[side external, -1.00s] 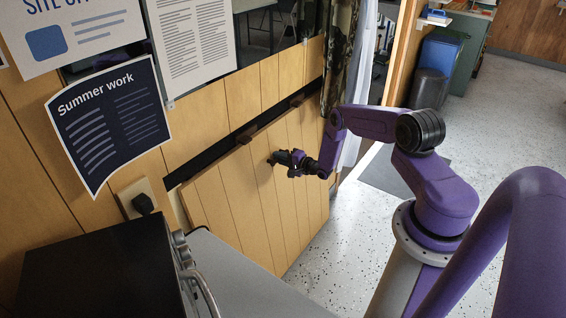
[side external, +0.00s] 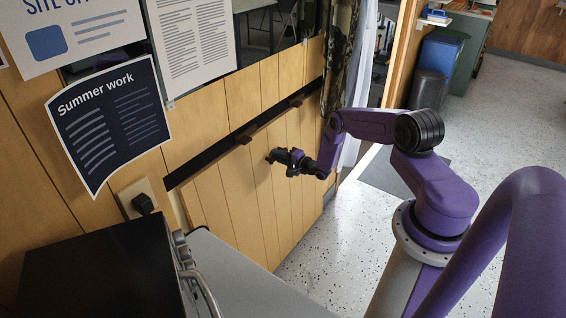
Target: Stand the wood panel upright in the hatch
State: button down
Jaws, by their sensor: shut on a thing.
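The wood panel (side external: 228,200) is a light, vertically grooved board in the wall's lower part. It stands close to upright at the hatch (side external: 209,154), whose dark opening shows as a slanting strip above the panel's top edge. Two small dark blocks, one at the left (side external: 243,138) and one at the right (side external: 296,101), sit along that strip. My gripper (side external: 272,157) is shut at the panel's upper middle, on the panel or a grip on its face; the exact contact is hidden. I cannot tell whether the panel's lower edge is fully seated.
A black appliance (side external: 95,270) and grey worktop (side external: 250,285) fill the lower left. A socket with a plug (side external: 143,203) is left of the panel. A curtain (side external: 340,60) hangs at the right. Speckled floor (side external: 330,250) is open to the right.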

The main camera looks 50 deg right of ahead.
jog(key=shift+w+r+t, duration=0.35)
jog(key=shift+w+t, duration=0.05)
jog(key=shift+f, duration=0.55)
dwell(0.7)
